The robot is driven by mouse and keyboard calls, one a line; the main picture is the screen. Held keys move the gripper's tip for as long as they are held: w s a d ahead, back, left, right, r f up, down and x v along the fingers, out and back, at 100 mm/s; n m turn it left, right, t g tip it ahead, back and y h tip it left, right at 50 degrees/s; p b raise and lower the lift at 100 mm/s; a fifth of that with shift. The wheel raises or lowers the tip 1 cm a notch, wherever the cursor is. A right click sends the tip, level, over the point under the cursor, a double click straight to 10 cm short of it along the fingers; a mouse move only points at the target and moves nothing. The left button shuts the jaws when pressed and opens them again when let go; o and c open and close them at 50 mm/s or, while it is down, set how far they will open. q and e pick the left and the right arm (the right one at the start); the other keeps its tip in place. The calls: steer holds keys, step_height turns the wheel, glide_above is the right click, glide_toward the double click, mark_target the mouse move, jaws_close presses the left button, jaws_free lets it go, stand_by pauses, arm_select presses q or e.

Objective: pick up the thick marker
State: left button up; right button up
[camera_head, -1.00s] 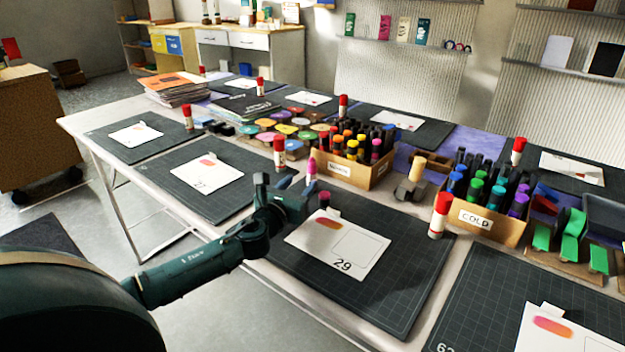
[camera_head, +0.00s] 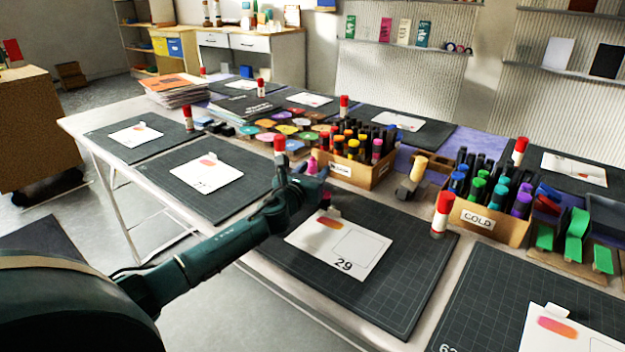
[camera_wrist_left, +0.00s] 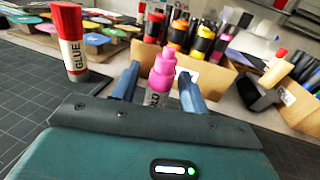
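A thick marker with a stepped pink top (camera_wrist_left: 162,72) and a pale body with dark lettering stands upright in the left wrist view. In the head view only its pink top (camera_head: 312,165) shows above my gripper. My left gripper (camera_wrist_left: 160,76) is open, with one finger on each side of the marker. A gap shows between the left finger and the marker; whether the right finger touches it is hard to tell. The marker's lower part is hidden behind the gripper's body. My right gripper is not in view.
A red-capped glue stick (camera_wrist_left: 71,42) stands left of the gripper. Beyond the marker is a cardboard box of warm-coloured markers (camera_head: 358,168). A card marked 29 (camera_head: 340,245) lies on the dark cutting mat (camera_head: 400,285). A box labelled COLD (camera_head: 478,220) stands to the right.

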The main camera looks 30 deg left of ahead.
arm_select(q)
steer(key=c, duration=0.9)
